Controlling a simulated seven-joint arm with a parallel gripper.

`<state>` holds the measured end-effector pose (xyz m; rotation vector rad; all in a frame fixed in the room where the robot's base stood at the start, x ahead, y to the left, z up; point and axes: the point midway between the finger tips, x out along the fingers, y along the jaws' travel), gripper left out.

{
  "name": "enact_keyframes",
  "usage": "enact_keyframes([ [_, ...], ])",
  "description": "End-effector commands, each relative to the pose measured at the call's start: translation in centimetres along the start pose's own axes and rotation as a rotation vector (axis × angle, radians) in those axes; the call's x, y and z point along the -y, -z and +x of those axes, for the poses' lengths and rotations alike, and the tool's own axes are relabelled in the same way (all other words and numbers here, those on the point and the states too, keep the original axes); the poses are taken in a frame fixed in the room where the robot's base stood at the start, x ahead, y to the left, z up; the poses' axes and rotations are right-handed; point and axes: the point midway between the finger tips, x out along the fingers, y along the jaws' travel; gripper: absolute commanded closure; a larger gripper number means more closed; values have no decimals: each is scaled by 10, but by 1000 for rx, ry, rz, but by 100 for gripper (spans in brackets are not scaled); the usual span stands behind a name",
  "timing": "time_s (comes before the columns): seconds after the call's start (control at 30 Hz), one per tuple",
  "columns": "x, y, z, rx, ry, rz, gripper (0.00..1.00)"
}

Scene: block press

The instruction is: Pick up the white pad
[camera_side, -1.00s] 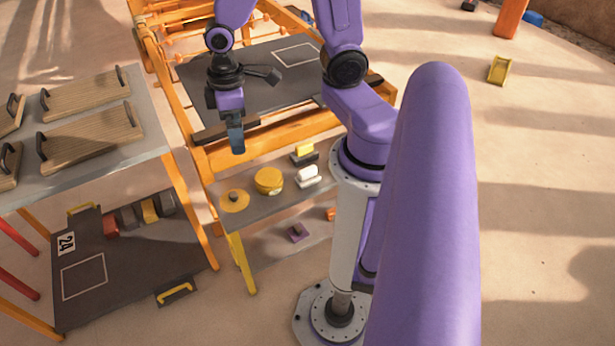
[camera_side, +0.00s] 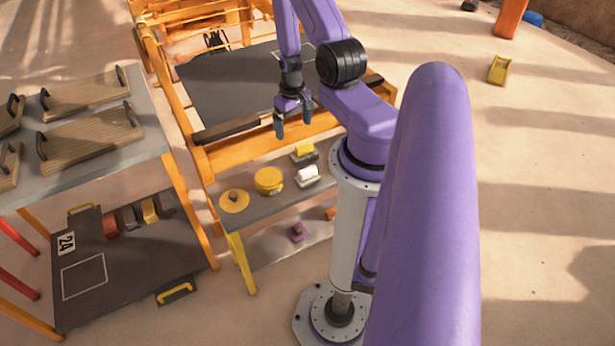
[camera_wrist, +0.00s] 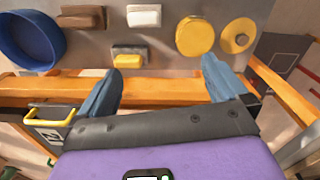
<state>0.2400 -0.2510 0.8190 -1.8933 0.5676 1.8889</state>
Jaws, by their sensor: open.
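The white pad (camera_side: 308,173) sits on the small grey shelf below the press frame in the side view, behind the yellow-topped pad (camera_side: 304,150) as seen from the frame. In the wrist view the white pad (camera_wrist: 144,15) is at the top, a little left of centre, fully apart from my fingers. My gripper (camera_side: 292,121) is open and empty, pointing down, above the frame's front beam and higher than the shelf. In the wrist view its two blue fingers (camera_wrist: 160,68) are spread wide with nothing between them.
An orange beam (camera_wrist: 170,90) crosses between my fingers and the shelf in the wrist view. A yellow round sponge (camera_side: 269,180) and a flat yellow disc (camera_side: 235,201) share the shelf. A blue bowl (camera_wrist: 31,40) and a brown block (camera_wrist: 82,17) lie left of the white pad.

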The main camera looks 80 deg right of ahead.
Motion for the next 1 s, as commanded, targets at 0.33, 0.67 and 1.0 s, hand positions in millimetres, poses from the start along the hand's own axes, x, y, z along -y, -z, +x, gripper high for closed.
enact_keyframes([
  [0.33,-33,-24,26,3,1,168,0],
  [0.67,-33,-25,60,5,1,169,0],
  [1.0,-33,-25,104,5,1,169,0],
])
